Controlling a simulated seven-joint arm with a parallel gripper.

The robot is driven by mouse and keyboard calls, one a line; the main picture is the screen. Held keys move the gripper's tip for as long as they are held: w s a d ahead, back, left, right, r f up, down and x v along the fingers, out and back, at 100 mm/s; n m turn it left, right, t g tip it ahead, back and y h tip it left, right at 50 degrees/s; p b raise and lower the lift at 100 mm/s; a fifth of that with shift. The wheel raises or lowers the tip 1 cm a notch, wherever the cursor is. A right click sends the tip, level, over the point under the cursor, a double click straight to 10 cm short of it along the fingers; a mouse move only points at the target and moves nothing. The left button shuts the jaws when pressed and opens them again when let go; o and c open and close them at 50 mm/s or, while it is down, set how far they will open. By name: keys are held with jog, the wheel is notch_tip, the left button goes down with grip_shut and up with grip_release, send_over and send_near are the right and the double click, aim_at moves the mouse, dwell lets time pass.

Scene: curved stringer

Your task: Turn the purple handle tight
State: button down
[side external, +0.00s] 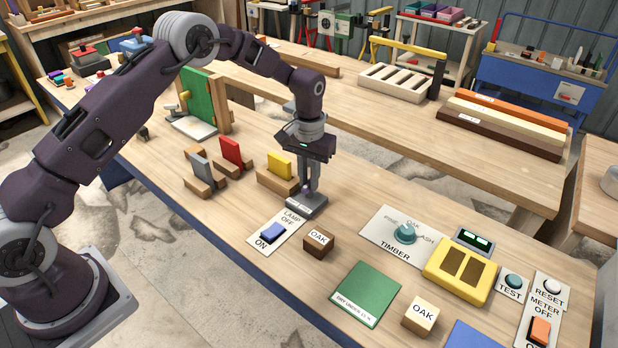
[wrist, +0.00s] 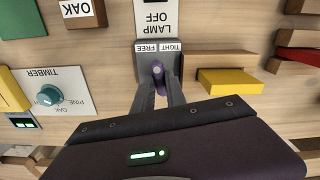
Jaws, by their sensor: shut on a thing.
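The purple handle (wrist: 158,70) stands on a small grey block (wrist: 143,57) with FREE and TIGHT labels along one edge. In the wrist view the handle lies between my gripper's (wrist: 160,88) fingertips, which are shut on it. The handle appears to lie roughly up and down in that view, between the two labels; its exact angle is partly hidden by the fingers. In the side external view my gripper (side external: 308,188) points straight down onto the grey block (side external: 309,208), and the handle is mostly hidden there.
A lamp switch plate (side external: 267,240) with a blue rocker adjoins the block. A dark OAK block (side external: 318,241) sits close by. A yellow piece in a wooden holder (side external: 277,178) stands close behind. The timber dial (side external: 405,233) and yellow tester (side external: 460,271) are to the right.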

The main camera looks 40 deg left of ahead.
jog(key=m, duration=0.5)
jog(key=shift+r+m, duration=0.1)
jog(key=shift+m, duration=0.2)
jog(key=m, duration=0.5)
jog(key=shift+w, duration=0.1)
jog(key=shift+m, duration=0.4)
jog(key=c, duration=1.4)
grip_release()
jog(key=shift+o, duration=0.2)
notch_tip(320, 180, up, 7)
